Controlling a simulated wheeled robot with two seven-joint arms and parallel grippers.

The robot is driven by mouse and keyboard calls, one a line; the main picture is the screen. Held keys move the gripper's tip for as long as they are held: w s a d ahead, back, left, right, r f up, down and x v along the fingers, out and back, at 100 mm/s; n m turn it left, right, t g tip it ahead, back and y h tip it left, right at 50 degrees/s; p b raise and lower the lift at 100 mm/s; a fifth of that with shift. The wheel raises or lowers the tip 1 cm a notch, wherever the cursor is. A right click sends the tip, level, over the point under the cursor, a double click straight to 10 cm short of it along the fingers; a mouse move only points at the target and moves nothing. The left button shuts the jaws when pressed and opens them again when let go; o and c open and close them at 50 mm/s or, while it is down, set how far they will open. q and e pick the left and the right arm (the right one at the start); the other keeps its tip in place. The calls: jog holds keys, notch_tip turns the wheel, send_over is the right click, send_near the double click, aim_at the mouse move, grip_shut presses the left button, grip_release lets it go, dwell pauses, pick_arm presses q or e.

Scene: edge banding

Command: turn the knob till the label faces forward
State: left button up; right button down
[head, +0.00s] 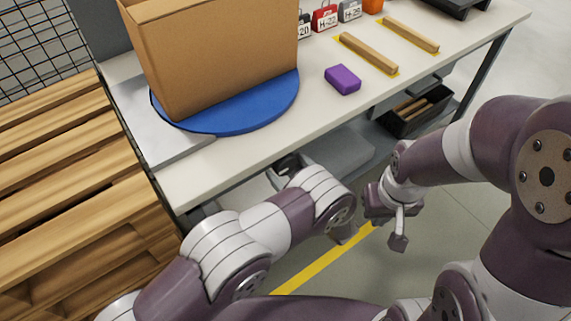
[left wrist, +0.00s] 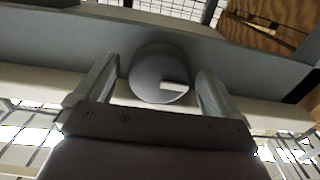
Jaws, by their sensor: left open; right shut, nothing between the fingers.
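A round grey knob (left wrist: 160,72) with a white mark shows in the left wrist view, on the grey front under the tabletop. My left gripper (left wrist: 157,78) is open, with one finger on each side of the knob; I cannot tell whether they touch it. In the head view my left gripper (head: 284,170) is at the table's front edge, partly hidden by my arm. A large cardboard box (head: 215,55) stands on a blue turntable (head: 235,115). No label shows on its visible sides. My right gripper (head: 399,238) is shut and empty in front of the table.
The white table (head: 300,115) holds a purple block (head: 343,79), two wooden strips (head: 369,54) and small numbered tags at the back. A wooden pallet stack (head: 70,190) stands close on the left. A dark bin (head: 415,110) sits below the tabletop.

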pick_arm(q)
jog(key=c, duration=1)
jog(key=shift+c, duration=0.2)
jog(key=shift+m, duration=0.4)
jog(key=shift+m+b, duration=0.4)
jog(key=shift+m, duration=0.5)
jog(key=shift+s+m, duration=0.1)
jog(key=shift+m, duration=2.2)
